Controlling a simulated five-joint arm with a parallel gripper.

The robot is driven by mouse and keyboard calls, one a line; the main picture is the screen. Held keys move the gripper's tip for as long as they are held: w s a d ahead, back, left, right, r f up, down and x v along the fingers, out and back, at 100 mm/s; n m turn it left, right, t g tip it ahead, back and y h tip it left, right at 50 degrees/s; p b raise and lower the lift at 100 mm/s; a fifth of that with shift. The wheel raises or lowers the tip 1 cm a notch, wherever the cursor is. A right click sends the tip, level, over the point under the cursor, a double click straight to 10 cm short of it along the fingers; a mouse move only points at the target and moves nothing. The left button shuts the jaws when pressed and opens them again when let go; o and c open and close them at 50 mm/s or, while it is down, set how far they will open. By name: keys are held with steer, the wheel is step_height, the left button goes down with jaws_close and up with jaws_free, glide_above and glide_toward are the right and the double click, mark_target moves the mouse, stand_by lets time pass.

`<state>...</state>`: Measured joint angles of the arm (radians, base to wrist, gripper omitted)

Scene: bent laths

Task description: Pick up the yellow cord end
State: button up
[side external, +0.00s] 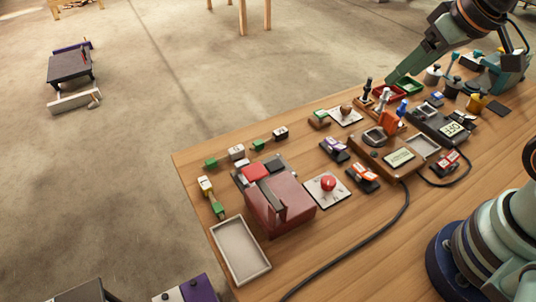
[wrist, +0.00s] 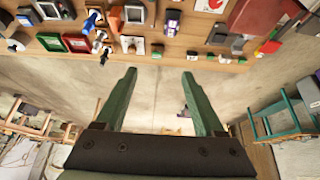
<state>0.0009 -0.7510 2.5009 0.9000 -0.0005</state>
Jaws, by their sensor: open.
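My gripper (side external: 392,80) is at the far edge of the table in the side view, its green fingers slanting down near the small red and green trays. In the wrist view my gripper (wrist: 158,75) has its two green fingers wide apart with nothing between them. A small yellow piece (side external: 478,102) stands among the items at the right of the table in the side view. I cannot tell which, if either, is the yellow cord end.
A red tray (side external: 388,92) and a green tray (side external: 410,86) sit near my fingers. A maroon box (side external: 285,205), an empty grey tray (side external: 240,250) and a red knob (side external: 328,183) stand nearer the left. A black cable (side external: 350,252) crosses the front. The front middle of the table is mostly clear.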

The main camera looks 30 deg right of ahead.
steer(key=shift+c, duration=1.4)
steer(key=g, duration=0.6)
glide_above(215, 203)
step_height(215, 203, down, 13)
step_height(215, 203, down, 12)
steer(key=shift+r, duration=0.25)
